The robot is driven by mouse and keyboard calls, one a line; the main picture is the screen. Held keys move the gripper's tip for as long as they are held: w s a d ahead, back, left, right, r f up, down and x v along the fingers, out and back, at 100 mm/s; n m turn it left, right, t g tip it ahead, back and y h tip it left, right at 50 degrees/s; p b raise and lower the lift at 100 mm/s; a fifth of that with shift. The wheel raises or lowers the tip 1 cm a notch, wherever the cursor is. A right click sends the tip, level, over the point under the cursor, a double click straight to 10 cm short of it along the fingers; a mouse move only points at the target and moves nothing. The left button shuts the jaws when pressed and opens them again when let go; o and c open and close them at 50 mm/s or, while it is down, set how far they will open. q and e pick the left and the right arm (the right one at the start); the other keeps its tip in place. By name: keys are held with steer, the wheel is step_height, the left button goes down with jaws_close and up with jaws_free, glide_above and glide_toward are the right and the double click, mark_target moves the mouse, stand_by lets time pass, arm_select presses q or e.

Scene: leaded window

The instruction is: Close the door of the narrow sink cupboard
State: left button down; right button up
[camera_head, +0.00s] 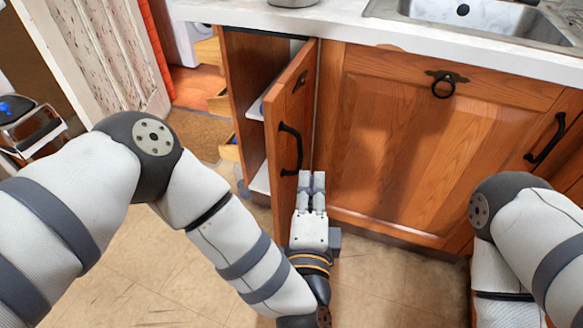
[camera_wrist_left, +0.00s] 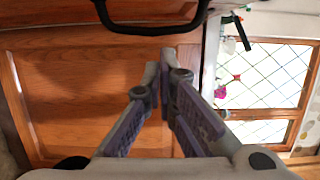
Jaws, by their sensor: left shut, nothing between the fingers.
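The narrow cupboard's wooden door (camera_head: 300,108) stands part-open at the left end of the sink unit. Its outer face, with a black bar handle (camera_head: 289,148), is turned toward the right. My left gripper (camera_head: 312,178) is shut and empty, low on the outer-face side of the door, just right of and below the handle. In the left wrist view the shut fingertips (camera_wrist_left: 166,62) point at the wood panel (camera_wrist_left: 75,85), below the black handle (camera_wrist_left: 150,27). I cannot tell whether they touch the door. My right gripper is out of view.
Shelves (camera_head: 259,180) show inside the open cupboard. A wide wooden front (camera_head: 400,140) with a ring pull (camera_head: 442,88) is to the right, under the white worktop (camera_head: 340,25) and sink (camera_head: 470,14). Tiled floor (camera_head: 185,285) lies clear at lower left.

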mark_target(298, 150)
arm_select(q)
steer(key=w+a, duration=0.1)
steer(key=w, duration=0.2)
steer(key=w+a, duration=0.1)
steer(key=w, duration=0.1)
steer(key=shift+a+r, duration=0.3)
steer(key=shift+r, duration=0.1)
steer(key=shift+a, duration=0.6)
steer(key=shift+w, duration=0.1)
